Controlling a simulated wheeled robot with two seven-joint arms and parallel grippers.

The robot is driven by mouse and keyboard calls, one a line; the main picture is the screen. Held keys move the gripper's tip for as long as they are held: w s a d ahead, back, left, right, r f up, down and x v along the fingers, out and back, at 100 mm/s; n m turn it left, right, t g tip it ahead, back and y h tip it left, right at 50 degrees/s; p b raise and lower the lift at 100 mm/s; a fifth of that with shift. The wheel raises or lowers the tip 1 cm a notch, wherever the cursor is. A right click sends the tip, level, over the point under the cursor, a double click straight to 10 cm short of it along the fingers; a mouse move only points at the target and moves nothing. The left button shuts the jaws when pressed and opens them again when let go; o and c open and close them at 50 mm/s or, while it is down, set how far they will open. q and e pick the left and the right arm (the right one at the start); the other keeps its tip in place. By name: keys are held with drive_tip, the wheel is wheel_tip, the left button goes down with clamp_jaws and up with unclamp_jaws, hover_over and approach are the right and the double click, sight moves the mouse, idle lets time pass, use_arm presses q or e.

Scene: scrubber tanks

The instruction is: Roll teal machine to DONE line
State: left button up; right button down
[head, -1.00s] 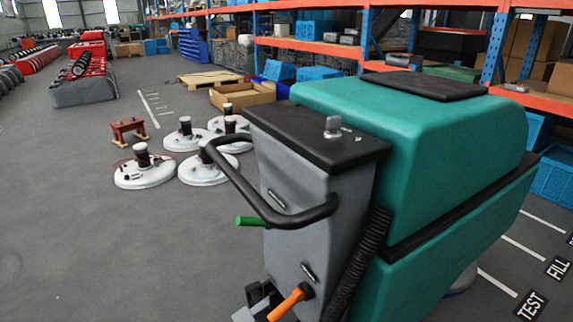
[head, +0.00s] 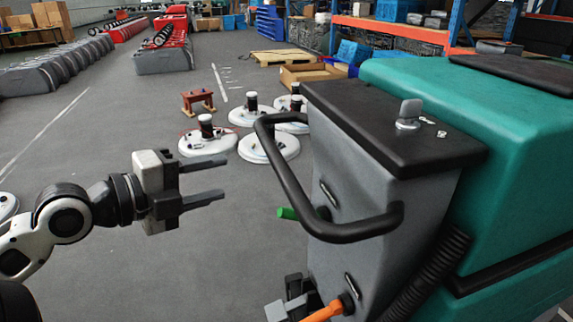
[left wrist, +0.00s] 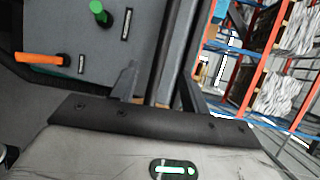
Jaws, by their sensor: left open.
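The teal machine (head: 440,110) stands at the right of the head view. It has a grey rear panel, a dark top and a black looped handle (head: 330,232). A green knob (head: 288,213) and an orange lever (head: 325,311) stick out of the panel; they also show in the left wrist view as a green knob (left wrist: 98,9) and orange lever (left wrist: 38,58). My left gripper (head: 212,178) is open and empty, left of the handle and apart from it, fingers pointing toward it. The DONE line is not visible.
White round scrubber discs (head: 270,147) and a small red-brown stool (head: 198,102) are on the floor behind. A cardboard tray (head: 305,76) and a pallet (head: 285,57) lie farther back, near orange shelving (head: 400,31). The grey floor at left centre is clear.

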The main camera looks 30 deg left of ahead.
sight(272, 163)
use_arm(q)
drive_tip(key=x, duration=0.4)
drive_tip(key=b+x, duration=0.1)
drive_tip(key=x, duration=0.9)
drive_tip(key=shift+w+d+r, duration=0.2)
drive_tip(key=shift+w+r, duration=0.05)
drive_tip(key=shift+r, duration=0.05)
drive_tip(key=shift+w+d+f, duration=0.2)
drive_tip(key=shift+w+d, duration=0.05)
drive_tip(key=shift+w, duration=0.4)
clamp_jaws()
